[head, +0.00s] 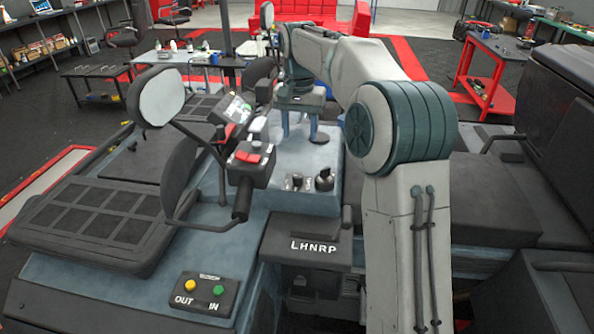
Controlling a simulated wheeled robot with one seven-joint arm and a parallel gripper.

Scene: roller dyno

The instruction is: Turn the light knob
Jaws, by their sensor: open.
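Two small dark knobs sit side by side on the blue-grey console: a left knob (294,182) and a right knob (324,180). The markings around them are too small to read, so I cannot tell which one is the light knob. My gripper (299,135) is above and beyond the knobs in the picture, pointing down over the console. Its two fingers are apart with nothing between them. It touches neither knob.
A control box with a red switch (248,157) and a handlebar grip (241,203) stand close left of the knobs. Yellow and green buttons (205,290) are at lower left. Dark seats flank the console.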

